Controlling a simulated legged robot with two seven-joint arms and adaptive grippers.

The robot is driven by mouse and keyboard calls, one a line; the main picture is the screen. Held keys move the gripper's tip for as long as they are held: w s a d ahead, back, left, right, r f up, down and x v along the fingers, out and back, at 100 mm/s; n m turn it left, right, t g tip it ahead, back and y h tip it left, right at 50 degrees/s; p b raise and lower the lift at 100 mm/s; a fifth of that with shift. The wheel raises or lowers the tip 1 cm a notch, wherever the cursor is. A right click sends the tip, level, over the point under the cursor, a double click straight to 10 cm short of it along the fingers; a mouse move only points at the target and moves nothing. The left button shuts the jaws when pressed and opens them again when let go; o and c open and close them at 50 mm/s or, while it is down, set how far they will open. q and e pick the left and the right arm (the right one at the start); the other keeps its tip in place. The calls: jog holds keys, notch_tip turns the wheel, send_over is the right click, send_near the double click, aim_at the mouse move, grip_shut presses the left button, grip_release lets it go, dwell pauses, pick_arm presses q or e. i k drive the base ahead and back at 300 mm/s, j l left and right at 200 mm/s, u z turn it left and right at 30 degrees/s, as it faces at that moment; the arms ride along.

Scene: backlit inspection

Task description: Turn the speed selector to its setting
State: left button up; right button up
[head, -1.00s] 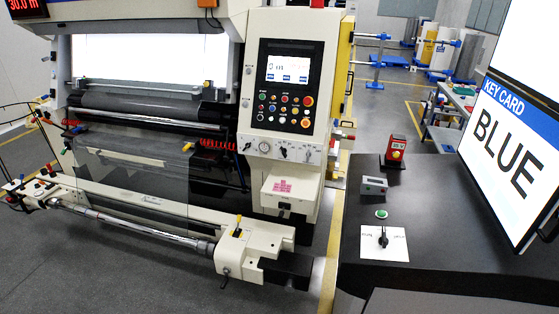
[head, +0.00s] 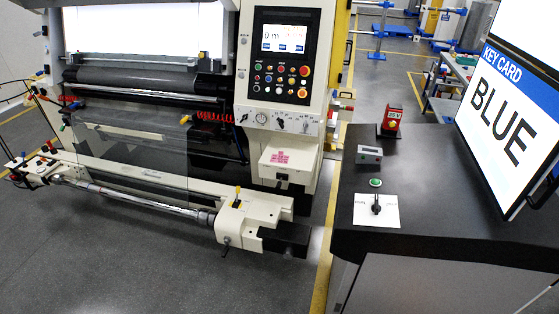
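A black rotary selector knob (head: 376,205) sits on a white plate (head: 390,219) near the front left of the dark bench top. The plate has small labels left and right of the knob, too small to read. The knob's handle points roughly away from me, toward the back of the bench. Neither of my grippers shows in the head view.
The dark bench top (head: 440,215) also holds a green button (head: 376,183), a small grey display box (head: 369,154) and a red device (head: 391,120). A large screen (head: 510,115) reading "KEY CARD BLUE" stands at right. An inspection machine (head: 150,140) with a control panel (head: 285,60) stands at left.

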aim_at(281, 122)
jog(key=i+j+z, duration=0.1)
jog(key=i+j, duration=0.2)
jog(key=i, duration=0.25)
jog(key=i+j+z, duration=0.15)
jog(key=i+j, duration=0.2)
jog(key=i, duration=0.2)
